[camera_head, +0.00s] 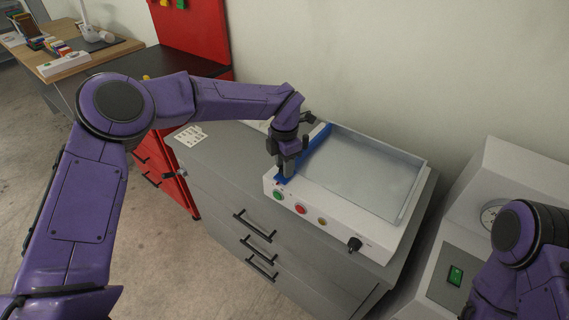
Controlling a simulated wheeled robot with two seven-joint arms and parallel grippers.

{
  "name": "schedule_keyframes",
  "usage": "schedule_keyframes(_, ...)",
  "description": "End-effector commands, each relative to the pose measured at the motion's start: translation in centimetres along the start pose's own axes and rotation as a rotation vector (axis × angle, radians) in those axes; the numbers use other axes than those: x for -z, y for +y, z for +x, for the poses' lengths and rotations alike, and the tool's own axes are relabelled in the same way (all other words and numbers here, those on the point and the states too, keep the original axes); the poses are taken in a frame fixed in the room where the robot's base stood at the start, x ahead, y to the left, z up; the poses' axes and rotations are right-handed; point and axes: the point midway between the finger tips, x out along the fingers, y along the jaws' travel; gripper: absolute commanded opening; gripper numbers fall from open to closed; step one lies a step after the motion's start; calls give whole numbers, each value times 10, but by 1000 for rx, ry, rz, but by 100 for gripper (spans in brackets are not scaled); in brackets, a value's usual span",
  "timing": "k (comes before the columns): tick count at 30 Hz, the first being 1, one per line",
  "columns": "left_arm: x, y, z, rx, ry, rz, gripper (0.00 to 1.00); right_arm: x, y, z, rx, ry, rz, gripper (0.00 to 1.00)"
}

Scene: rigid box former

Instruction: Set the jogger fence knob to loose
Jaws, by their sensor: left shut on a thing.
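The jogger (335,224) is a white box with a shallow grey tray, standing on a grey drawer cabinet. Its blue fence (318,141) runs along the tray's left side. My left gripper (286,172) points down at the fence's near end, by the jogger's front left corner. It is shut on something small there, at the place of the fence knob. The fingers hide the knob, so its setting cannot be read. My right arm (525,262) shows at the lower right; its gripper is out of view.
The jogger's front has a green button (278,195), a red button (300,209), a yellow button (322,221) and a black dial (354,243). A white machine with a green switch (455,275) stands at the right. A white card (190,136) lies left on the cabinet.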

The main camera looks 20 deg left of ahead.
Motion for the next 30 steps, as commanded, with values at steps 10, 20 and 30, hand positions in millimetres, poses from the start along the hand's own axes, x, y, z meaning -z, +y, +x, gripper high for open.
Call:
schedule_keyframes(10, 0, 1, 1, -1, -3, -177, 5, -5, -1, 11, 0, 0, 0, 43)
schedule_keyframes(20, -1, 1, 2, 0, -4, -483, 5, -12, -2, 28, 0, 0, 0, 43)
schedule_keyframes(30, -1, 1, 1, 0, -5, -756, 5, -18, -4, 43, 0, 0, 0, 43)
